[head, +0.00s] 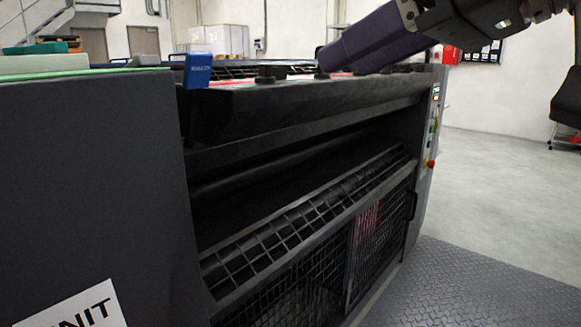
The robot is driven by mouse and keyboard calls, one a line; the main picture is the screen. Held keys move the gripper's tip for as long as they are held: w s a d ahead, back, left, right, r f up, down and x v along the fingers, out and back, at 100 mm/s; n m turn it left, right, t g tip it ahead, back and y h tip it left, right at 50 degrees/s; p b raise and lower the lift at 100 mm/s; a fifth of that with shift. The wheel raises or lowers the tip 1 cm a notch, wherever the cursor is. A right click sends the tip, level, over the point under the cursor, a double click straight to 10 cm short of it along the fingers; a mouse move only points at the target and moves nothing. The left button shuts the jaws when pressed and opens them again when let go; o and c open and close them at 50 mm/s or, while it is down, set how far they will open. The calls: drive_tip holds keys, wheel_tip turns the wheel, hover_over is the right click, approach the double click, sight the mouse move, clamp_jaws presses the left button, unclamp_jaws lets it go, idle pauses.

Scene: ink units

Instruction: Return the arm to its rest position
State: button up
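My arm (440,18) reaches in from the upper right, above the right part of the dark press. A dark purple body (372,40) at its far end slopes down to the left, close over the press's top ledge. I cannot tell whether this is part of my gripper or a thing held by it. No separate fingers can be made out, and contact with the ledge is unclear.
The dark press (300,110) fills the middle, with a mesh guard (300,225) below. A blue container (197,70) stands at the ledge's left end. A grey unit (90,180) is close at left. Open floor (500,190) lies at right.

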drive_tip(key=w+d+f+m+g+h+p, duration=0.1)
drive_tip(key=w+d+f+m+h+p, duration=0.15)
drive_tip(key=f, duration=0.55)
drive_tip(key=w+d+f+m+h+p, duration=0.1)
drive_tip(key=w+f+m+h+p, duration=0.15)
drive_tip(key=f, duration=0.55)
drive_tip(key=s+d+f+m+g+h+p, duration=0.1)
drive_tip(key=s+d+f+h+p, duration=0.1)
drive_tip(key=f, duration=0.7)
drive_tip(key=s+d+f+m+g+h+p, duration=0.1)
drive_tip(key=s+d+f+m+h, duration=0.1)
drive_tip(key=f, duration=0.7)
drive_tip(key=shift+s+d+m+p, duration=0.3)
drive_tip(key=shift+s+d+p, duration=0.05)
drive_tip(key=shift+d, duration=0.4)
drive_tip(key=shift+c, duration=0.4)
